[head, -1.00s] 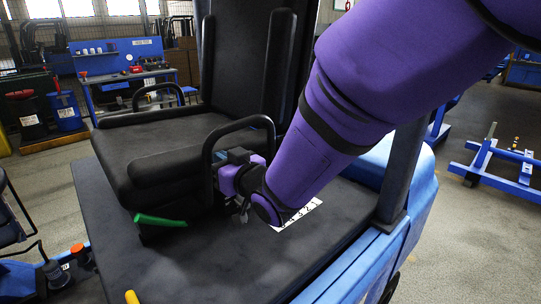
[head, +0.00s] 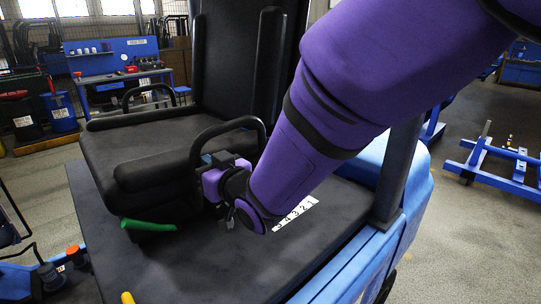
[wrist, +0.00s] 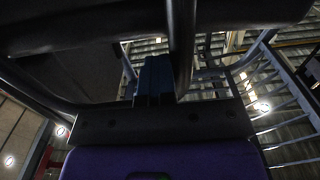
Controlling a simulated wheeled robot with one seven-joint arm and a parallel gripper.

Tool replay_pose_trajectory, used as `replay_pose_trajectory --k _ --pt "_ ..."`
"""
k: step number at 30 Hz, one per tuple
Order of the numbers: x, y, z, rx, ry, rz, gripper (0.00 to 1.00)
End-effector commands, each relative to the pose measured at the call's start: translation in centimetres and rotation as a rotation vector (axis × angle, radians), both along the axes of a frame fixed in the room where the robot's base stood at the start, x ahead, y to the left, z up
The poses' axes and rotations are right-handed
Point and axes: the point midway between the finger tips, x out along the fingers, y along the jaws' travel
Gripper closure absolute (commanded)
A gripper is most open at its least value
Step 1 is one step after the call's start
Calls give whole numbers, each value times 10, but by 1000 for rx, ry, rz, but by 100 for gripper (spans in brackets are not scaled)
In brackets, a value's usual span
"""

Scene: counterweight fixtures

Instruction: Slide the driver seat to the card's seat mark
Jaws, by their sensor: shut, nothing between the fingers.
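The black driver seat (head: 130,150) stands on a dark deck, its tall backrest behind. A black armrest loop (head: 235,124) rises on its right side, and a green lever (head: 148,225) sticks out at its front lower edge. A white strip with numbers (head: 296,213) lies on the deck, partly hidden by my arm. My gripper (head: 208,160) is shut and empty beside the seat, by the armrest loop; whether it touches is unclear. The wrist view shows blue shut fingers (wrist: 154,78) beside a dark upright bar (wrist: 182,45). I cannot make out the card.
The deck is bare in front of the seat. A dark post (head: 400,170) stands at the deck's right edge. A blue workbench (head: 115,75) is behind at left, and a blue floor frame (head: 500,165) is at right.

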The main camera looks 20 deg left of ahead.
Motion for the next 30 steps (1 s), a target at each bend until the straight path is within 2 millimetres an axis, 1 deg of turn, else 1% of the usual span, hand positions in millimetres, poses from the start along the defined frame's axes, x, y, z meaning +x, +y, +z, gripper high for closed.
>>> replay_pose_trajectory --k 1,5,24,30 --pt "-3 2 1 2 -1 6 100" --pt "-2 1 1 2 -1 5 100" --pt "21 -11 1 1 0 0 100" --pt "18 -19 1 2 0 1 100"
